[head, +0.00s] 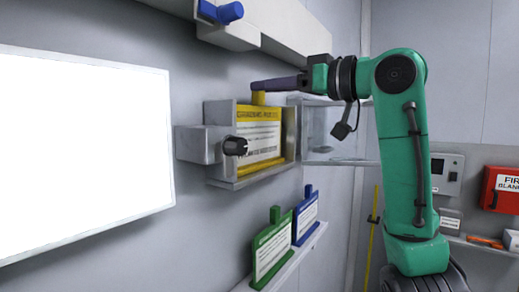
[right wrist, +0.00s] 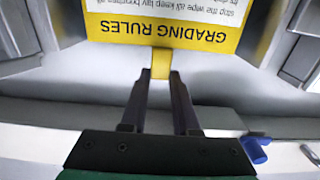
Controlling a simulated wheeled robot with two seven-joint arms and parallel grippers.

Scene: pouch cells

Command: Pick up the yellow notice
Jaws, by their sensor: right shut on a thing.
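The yellow notice (head: 258,140), headed "GRADING RULES", stands upright inside a grey wall-mounted case (head: 225,174). It has a yellow tab on its top edge. In the right wrist view the notice (right wrist: 180,25) appears upside down, with its tab between my fingertips. My right gripper (head: 259,92) reaches in from the right above the case and is shut on that tab. It also shows in the right wrist view (right wrist: 160,74). The lower edge of the notice is partly hidden by the case's front lip. My left gripper is not in view.
A clear door (head: 335,135) stands open at the case's right. Green (head: 271,248) and blue (head: 305,220) notices stand on a shelf below. A blue-tabbed part (head: 229,13) projects above. A white screen (head: 80,150) is at left.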

